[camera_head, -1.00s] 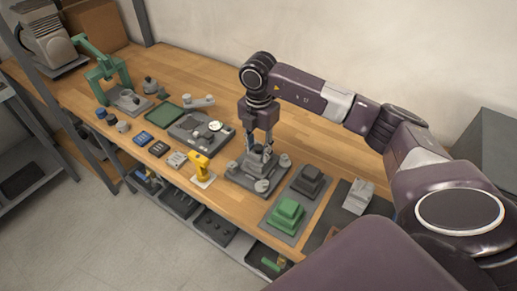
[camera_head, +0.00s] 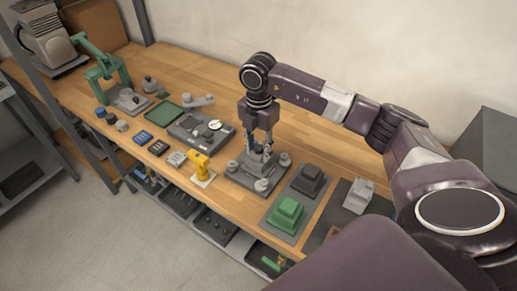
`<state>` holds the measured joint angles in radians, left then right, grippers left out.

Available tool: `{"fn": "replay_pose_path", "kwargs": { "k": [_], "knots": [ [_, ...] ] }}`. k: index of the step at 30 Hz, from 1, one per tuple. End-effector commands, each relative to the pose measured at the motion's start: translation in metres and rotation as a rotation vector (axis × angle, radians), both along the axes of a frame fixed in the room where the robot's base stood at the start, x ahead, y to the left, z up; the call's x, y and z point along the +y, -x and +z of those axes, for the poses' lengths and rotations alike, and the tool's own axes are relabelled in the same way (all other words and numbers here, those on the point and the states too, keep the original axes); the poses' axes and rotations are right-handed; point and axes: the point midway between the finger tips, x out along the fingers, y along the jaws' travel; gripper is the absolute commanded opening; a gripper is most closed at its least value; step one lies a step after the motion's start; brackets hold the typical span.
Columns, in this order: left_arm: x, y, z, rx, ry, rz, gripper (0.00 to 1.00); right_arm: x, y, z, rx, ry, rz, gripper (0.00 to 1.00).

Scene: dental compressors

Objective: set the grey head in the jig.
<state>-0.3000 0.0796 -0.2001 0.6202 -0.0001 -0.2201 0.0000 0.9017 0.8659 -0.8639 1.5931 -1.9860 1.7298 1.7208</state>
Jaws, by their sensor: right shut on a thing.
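My right gripper (camera_head: 261,149) points down over the jig (camera_head: 243,180), a grey plate with several round clamp knobs. It is shut on a small grey block, which I take to be the grey head (camera_head: 259,160). The block is at the middle of the jig; the fingers partly cover it, and I cannot tell whether it is fully seated. Another light grey head (camera_head: 359,194) stands on a dark mat to the right. My left gripper is not in view.
A green head (camera_head: 287,214) and a dark head (camera_head: 312,181) stand on a grey board right of the jig. A yellow tool (camera_head: 200,167) stands close to its left. A green tray (camera_head: 161,115) and green press (camera_head: 103,68) are farther left. Bare wood lies behind the jig.

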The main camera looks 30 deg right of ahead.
Motion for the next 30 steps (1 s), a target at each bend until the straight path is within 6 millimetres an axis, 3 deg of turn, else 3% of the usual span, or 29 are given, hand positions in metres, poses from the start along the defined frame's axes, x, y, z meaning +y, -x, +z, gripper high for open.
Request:
{"fn": "replay_pose_path", "kwargs": {
  "k": [5, 6, 11, 17, 21, 30],
  "knots": [
    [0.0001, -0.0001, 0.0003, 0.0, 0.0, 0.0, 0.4, -0.0001, -0.001, 0.0018, -0.003, 0.0, -0.001, 0.0],
    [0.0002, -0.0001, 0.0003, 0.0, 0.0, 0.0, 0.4, -0.0001, -0.001, 0.0018, -0.003, 0.0, -0.001, 0.34],
    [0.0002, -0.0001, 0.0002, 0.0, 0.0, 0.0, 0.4, -0.0001, -0.0007, 0.0013, -0.002, 0.0, 0.0, 0.52],
    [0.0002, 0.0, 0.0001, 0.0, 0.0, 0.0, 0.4, -0.0001, -0.0004, 0.0007, -0.001, 0.0, 0.0, 0.52],
    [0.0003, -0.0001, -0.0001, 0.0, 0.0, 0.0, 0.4, -0.0001, 0.0004, -0.0007, 0.002, 0.001, 0.0, 0.66],
    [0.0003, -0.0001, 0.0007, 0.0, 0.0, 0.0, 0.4, 0.0, -0.0001, 0.001, 0.0, 0.0, 0.0, 0.66]
  ]
}}
